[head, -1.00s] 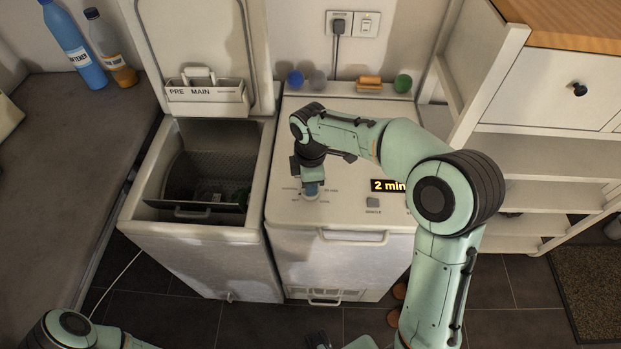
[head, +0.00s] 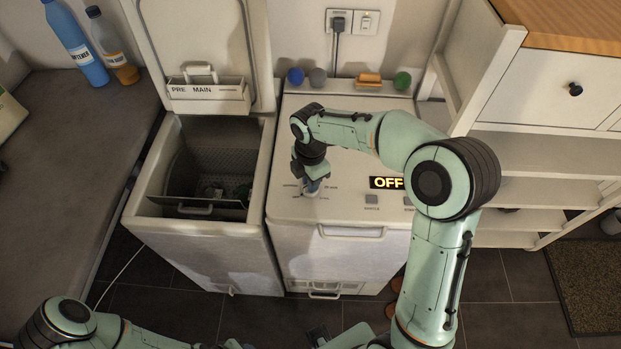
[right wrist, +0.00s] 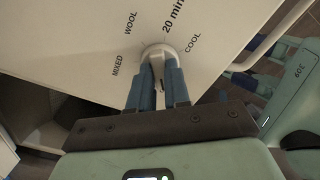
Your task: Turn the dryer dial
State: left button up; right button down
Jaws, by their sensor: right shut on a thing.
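The dryer (head: 342,259) is the white right-hand machine with a closed top. Its dial is a round pale knob near the front left of that top. In the right wrist view the dial (right wrist: 157,53) has the labels MIXED, WOOL, 20 min and COOL around it. My right gripper (head: 311,187) points down at the dial, shut on its grip, with a blue finger (right wrist: 147,88) on each side. The fingers hide part of the grip, and I cannot tell which label it points at. The dryer display (head: 386,183) reads OFF, partly beside my arm. My left gripper cannot be made out.
The washer (head: 200,255) stands open on the left, lid up, with a PRE/MAIN drawer (head: 207,92). Colored balls, including a green one (head: 402,81), and an orange-brown block (head: 369,79) lie behind the dryer top. A white shelf unit (head: 545,150) stands on the right.

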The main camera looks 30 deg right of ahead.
jog(key=c, duration=1.1)
grip_release()
pick_arm(q)
jog(key=shift+w+r+p, duration=0.85)
jog(key=shift+r+p, duration=0.05)
jog(key=shift+r, duration=0.25)
pick_arm(e)
notch_tip(320, 180, up, 13)
jog(key=shift+r, duration=0.2)
